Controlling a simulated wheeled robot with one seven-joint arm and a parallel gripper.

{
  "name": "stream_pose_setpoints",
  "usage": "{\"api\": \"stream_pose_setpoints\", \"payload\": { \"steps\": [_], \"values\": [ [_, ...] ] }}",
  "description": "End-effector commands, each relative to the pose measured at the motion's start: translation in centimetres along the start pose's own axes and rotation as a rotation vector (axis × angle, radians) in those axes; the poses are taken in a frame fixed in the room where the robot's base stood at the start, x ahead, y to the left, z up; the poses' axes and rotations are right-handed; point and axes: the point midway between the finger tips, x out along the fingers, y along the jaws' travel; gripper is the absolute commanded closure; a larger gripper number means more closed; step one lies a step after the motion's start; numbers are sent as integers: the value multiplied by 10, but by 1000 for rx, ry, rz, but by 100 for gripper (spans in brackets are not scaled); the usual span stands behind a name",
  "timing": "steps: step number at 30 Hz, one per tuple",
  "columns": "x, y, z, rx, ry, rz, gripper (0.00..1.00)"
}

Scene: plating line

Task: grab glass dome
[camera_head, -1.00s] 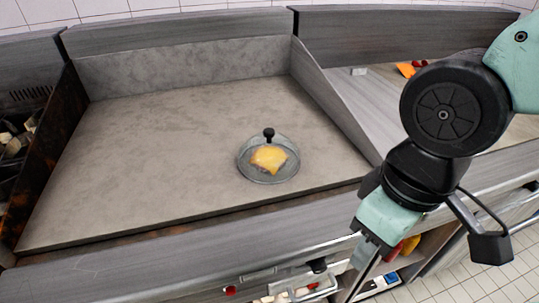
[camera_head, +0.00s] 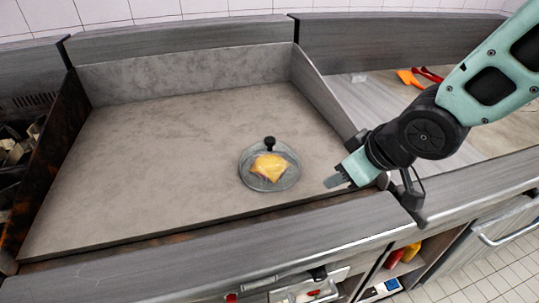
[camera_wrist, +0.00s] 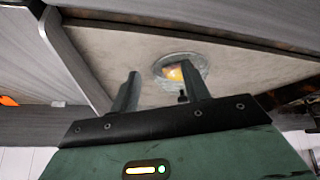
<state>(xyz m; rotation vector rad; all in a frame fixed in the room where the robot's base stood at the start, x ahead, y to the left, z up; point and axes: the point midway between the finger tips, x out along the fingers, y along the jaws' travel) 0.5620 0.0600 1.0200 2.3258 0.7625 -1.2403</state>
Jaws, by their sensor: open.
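The glass dome (camera_head: 287,178) is clear with a black knob on top. It stands upright on the grey griddle surface, over a piece of food with melted yellow cheese (camera_head: 268,167). My gripper (camera_head: 336,181) is to the right of the dome, apart from it, with its fingers pointing left toward it. In the wrist view my gripper (camera_wrist: 162,84) shows two separated fingers with nothing between them. The dome (camera_wrist: 203,62) shows there beyond the fingers, and the right finger overlaps its near side, close to the black knob.
The flat griddle (camera_head: 150,165) is clear around the dome. A raised side wall (camera_head: 325,90) stands to its right and a back wall behind. Orange and red utensils (camera_head: 410,77) lie on the right counter. A bin of pale chunks (camera_head: 18,145) is at the left.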

Motion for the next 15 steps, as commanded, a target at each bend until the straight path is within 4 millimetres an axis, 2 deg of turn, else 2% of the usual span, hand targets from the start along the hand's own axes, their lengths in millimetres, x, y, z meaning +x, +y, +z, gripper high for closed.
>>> {"api": "stream_pose_setpoints", "payload": {
  "steps": [3,6,10,15],
  "values": [
    [19,26,-21,-41,162,-9,53],
    [28,40,-35,-82,300,-44,53],
    [30,47,-43,-131,464,-126,53],
    [20,47,-42,-164,620,-258,53]
  ]
}}
